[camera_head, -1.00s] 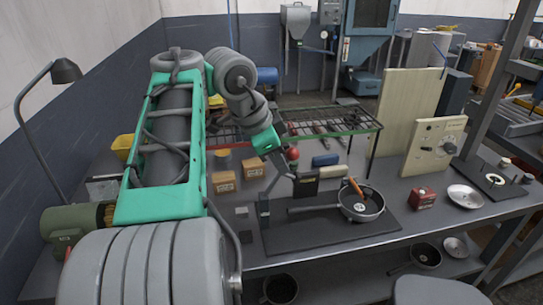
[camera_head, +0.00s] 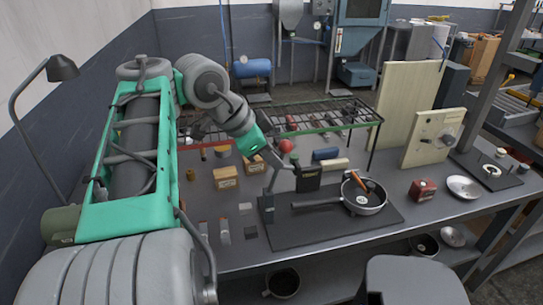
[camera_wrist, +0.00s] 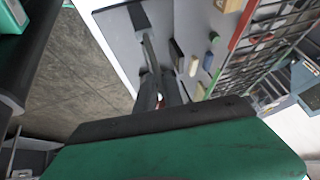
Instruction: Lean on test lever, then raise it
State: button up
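The test lever appears to be the grey bar with a red knob (camera_head: 286,146) by the black block (camera_head: 308,180) on the dark mat, in the head view. The knob is next to the end of my arm. My gripper (camera_wrist: 160,98) points down along the wrist view, its two dark fingers close together. A small red and pale patch shows between the fingers; I cannot tell whether they grip it. The fingertips are hard to make out in the head view. A pan (camera_head: 363,196) with an orange-handled item in it sits right of the block.
The dark mat (camera_head: 330,232) lies at the table's front. Boxes (camera_head: 227,177) stand to the left, and a wire rack (camera_head: 325,112) runs behind. A red box (camera_head: 422,190), a pale dish (camera_head: 463,187) and a cream panel with a dial (camera_head: 433,138) stand right.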

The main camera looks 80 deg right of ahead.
jog(key=o, duration=0.3)
jog(key=shift+w+d+f, duration=0.1)
jog(key=shift+d+f, duration=0.05)
jog(key=shift+f, duration=0.05)
jog(key=shift+o, duration=0.7)
jog(key=shift+r, duration=0.1)
jog(key=p+v, duration=0.4)
jog(key=v, duration=0.3)
jog(key=shift+a+r+p, duration=0.25)
jog(key=shift+r+p, duration=0.05)
jog(key=shift+p, duration=0.1)
jog(key=shift+w, duration=0.1)
